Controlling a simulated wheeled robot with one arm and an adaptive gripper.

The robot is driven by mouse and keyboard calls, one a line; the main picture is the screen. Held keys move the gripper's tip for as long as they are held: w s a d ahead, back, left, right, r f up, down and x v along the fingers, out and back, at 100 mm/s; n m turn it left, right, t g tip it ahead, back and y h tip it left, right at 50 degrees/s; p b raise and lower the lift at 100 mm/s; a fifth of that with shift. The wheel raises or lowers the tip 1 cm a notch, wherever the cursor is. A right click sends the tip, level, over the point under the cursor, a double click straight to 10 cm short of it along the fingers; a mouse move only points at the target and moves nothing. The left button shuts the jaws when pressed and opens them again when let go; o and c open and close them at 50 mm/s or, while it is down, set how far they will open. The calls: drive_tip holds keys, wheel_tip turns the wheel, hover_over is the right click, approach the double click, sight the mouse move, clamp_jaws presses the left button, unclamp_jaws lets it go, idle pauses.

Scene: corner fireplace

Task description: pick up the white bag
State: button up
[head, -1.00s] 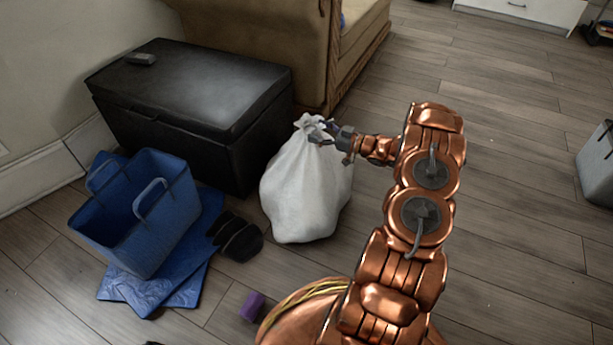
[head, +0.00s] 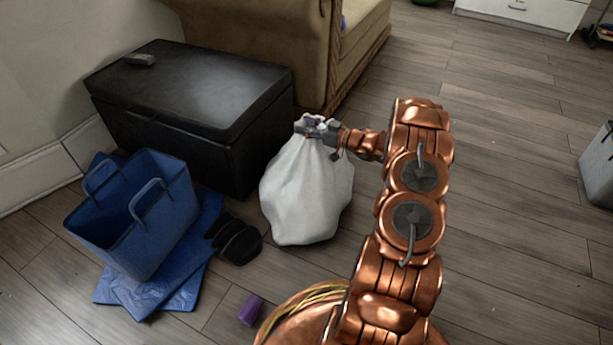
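The white bag (head: 308,195) stands upright on the wooden floor, full and rounded, its top gathered into a neck. It is right of the black chest and in front of the tan sofa. My gripper (head: 312,126) is at the gathered top of the bag, reaching in from the right. The fingers overlap the neck and partly hide it. They are too small and mixed with the bag's top to tell whether they are closed on it.
A black chest (head: 190,95) with a small grey object on its lid stands behind left. A blue basket (head: 140,215) on a blue mat, dark shoes (head: 236,240) and a purple block (head: 251,309) lie left. A tan sofa (head: 275,45) stands behind.

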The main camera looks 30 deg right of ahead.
clamp_jaws()
drive_tip(key=shift+d+r, duration=0.1)
idle(0.4)
